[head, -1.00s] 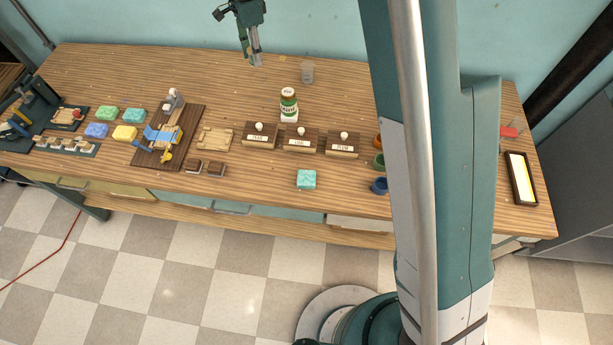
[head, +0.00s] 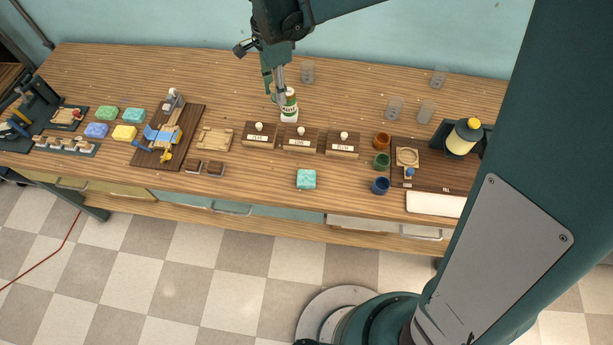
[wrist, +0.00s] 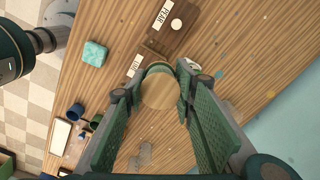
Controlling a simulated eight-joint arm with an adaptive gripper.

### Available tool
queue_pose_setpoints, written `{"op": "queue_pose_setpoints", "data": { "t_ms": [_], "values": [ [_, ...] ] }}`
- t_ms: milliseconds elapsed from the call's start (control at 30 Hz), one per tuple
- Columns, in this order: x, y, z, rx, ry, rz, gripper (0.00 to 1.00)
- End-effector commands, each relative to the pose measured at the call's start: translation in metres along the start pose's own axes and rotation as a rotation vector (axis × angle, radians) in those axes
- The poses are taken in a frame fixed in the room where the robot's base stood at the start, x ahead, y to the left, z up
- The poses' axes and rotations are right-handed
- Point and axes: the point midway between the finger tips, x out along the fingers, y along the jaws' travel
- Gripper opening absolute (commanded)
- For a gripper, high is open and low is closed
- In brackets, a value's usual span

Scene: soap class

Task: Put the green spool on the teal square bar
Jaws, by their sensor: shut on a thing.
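A teal square bar (head: 306,179) lies near the front edge, apart from the gripper. It also shows in the wrist view (wrist: 94,53). Another teal bar (head: 134,115) lies at the left.
Wooden blocks with white knobs and labels (head: 300,145) stand between the spool and the front teal bar. Orange, green and blue cups (head: 381,185) stand right of that bar. Clear cups (head: 307,71) stand at the back. Table is clear around the front bar.

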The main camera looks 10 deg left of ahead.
Motion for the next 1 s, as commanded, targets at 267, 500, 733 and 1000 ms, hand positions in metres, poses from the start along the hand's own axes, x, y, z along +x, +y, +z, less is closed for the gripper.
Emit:
{"op": "queue_pose_setpoints", "data": {
  "t_ms": [267, 500, 733, 1000],
  "values": [
    [0.004, 0.065, -0.004, 0.017, 0.000, 0.000, 0.15],
    [0.011, 0.119, -0.007, 0.032, 0.000, 0.000, 0.15],
    [0.016, 0.153, -0.009, 0.042, 0.000, 0.000, 0.15],
    [0.021, 0.180, -0.011, 0.049, 0.000, 0.000, 0.15]
  ]
}}
